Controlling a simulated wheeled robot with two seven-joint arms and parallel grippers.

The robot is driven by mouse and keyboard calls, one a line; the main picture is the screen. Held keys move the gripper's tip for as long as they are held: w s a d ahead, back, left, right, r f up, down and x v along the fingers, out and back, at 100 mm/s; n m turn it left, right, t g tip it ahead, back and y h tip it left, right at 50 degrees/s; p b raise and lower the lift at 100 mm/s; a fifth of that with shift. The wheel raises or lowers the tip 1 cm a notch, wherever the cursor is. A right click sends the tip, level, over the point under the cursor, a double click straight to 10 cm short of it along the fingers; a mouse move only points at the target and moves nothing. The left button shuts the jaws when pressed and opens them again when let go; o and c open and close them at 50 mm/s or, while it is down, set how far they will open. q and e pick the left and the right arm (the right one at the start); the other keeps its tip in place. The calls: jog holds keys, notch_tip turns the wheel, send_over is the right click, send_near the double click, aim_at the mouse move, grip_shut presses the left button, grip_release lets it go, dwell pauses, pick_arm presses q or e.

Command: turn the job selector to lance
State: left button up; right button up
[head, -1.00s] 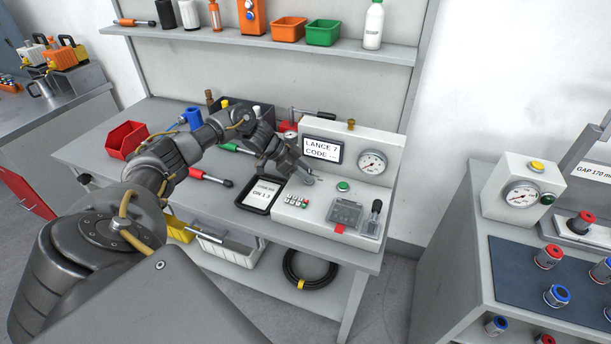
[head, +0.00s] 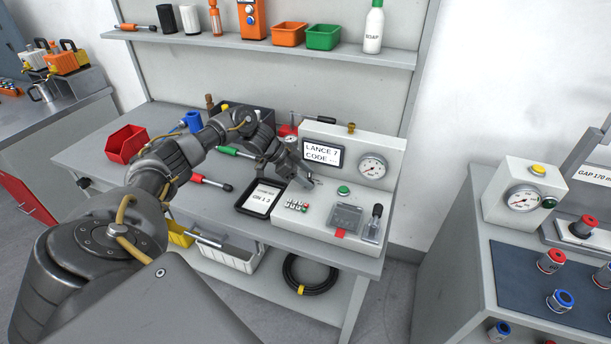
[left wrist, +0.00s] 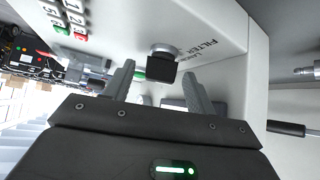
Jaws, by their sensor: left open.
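The grey test console (head: 290,220) stands on the bench, with a display (head: 322,152) that reads LANCE and CODE. In the left wrist view the job selector (left wrist: 161,64) is a black knob on a round grey collar. Small lettering, LANCE and FILTER in part, is printed beside it. My left gripper (head: 309,181) is over the console, below the display. Its fingers are open, and in the left wrist view (left wrist: 158,82) the knob shows in the gap between them. I cannot tell whether either finger touches it. In the head view the gripper mostly hides the knob.
A keypad (head: 297,206), a green button (head: 343,190), a gauge (head: 372,167) and a black-handled lever (head: 374,222) are on the console. A tablet (head: 261,198) lies left of it. Screwdrivers, a red bin (head: 126,143) and a blue part are further left.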

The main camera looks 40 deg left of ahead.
pick_arm(q)
jog(key=b+v, duration=0.2)
jog(key=v, duration=0.9)
jog(key=shift+f, duration=0.1)
